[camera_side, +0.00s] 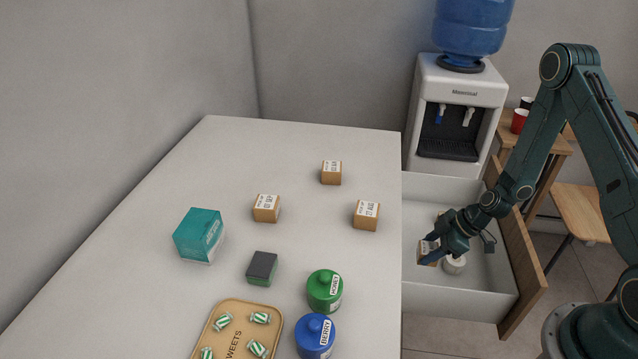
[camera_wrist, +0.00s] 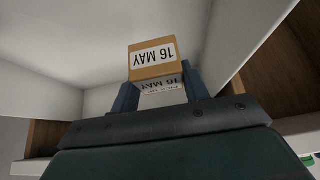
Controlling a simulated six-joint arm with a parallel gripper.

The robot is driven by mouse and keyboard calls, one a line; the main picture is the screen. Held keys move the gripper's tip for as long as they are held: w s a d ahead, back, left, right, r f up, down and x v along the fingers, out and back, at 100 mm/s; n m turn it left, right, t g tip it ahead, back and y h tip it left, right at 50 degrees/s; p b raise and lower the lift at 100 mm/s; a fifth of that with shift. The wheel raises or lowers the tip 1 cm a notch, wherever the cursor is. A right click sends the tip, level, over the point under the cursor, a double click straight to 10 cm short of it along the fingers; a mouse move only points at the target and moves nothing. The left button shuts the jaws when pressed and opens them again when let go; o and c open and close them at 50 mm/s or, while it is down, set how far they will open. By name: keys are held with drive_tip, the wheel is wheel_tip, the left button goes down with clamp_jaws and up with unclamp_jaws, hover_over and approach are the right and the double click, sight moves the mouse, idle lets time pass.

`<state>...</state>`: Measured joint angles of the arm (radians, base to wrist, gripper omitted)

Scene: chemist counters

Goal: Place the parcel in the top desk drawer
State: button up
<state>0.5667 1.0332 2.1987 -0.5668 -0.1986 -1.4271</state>
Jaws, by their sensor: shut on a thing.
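The top desk drawer (camera_side: 480,290) is pulled open at the right side of the desk, with white inside walls and a brown wooden front. My gripper (camera_side: 436,245) is inside or just over the drawer, pointing down and left. It is shut on a small brown parcel (camera_side: 427,253). In the wrist view the parcel (camera_wrist: 152,70) has white labels reading "16 MAY" and sits between the blue fingers of my gripper (camera_wrist: 160,92). I cannot tell whether the parcel touches the drawer floor.
A white round object (camera_side: 454,265) lies in the drawer beside my gripper. A water dispenser (camera_side: 455,120) stands behind.

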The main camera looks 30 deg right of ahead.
drive_tip(key=shift+f, duration=2.7)
drive_tip(key=shift+f, duration=0.1)
drive_tip(key=shift+f, duration=1.8)
drive_tip(key=shift+f, duration=0.15)
drive_tip(key=o, duration=1)
